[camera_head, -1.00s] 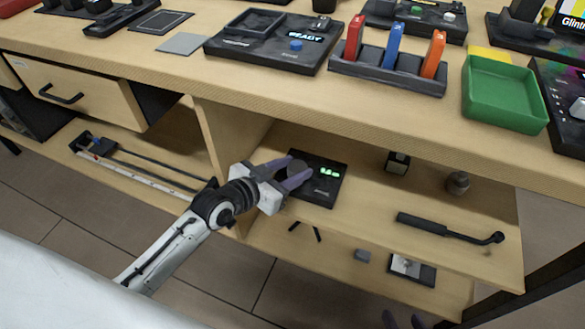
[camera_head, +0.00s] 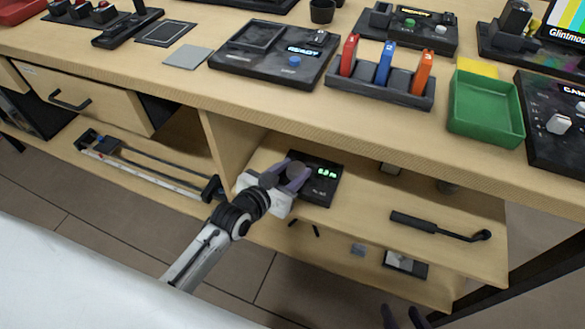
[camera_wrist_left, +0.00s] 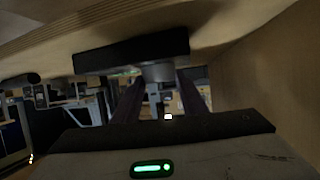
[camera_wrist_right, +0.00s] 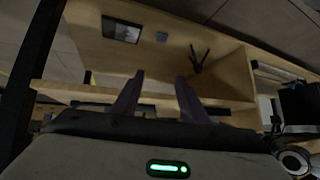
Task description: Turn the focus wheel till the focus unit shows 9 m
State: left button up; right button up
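The focus unit (camera_head: 321,190) is a dark box on the shelf under the table. Its green display (camera_head: 325,172) shows small digits that look like 6.8 m, but they are hard to read. The round grey focus wheel (camera_head: 295,171) stands on its left part. My left gripper (camera_head: 289,174) has its purple fingers on both sides of the wheel, closed against it as far as I can tell. In the left wrist view the wheel (camera_wrist_left: 158,72) shows between the fingertips. My right gripper (camera_wrist_right: 156,88) is open and empty; its fingertips show at the bottom of the head view (camera_head: 403,318).
The table edge (camera_head: 330,120) overhangs the unit, and a vertical panel (camera_head: 232,145) stands left of it. A dark handled tool (camera_head: 438,226) lies to the right on the shelf. The tabletop holds a green tray (camera_head: 487,104) and a rack of coloured cards (camera_head: 380,82).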

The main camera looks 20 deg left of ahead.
pick_arm(q)
jog(key=o, duration=0.4)
jog(key=shift+s+r, duration=0.2)
jog(key=shift+s, duration=0.2)
jog(key=p+v, duration=0.2)
jog(key=v, duration=0.7)
jog(key=shift+s+a+p, duration=0.15)
jog(key=shift+s+p, duration=0.05)
jog(key=shift+p, duration=0.15)
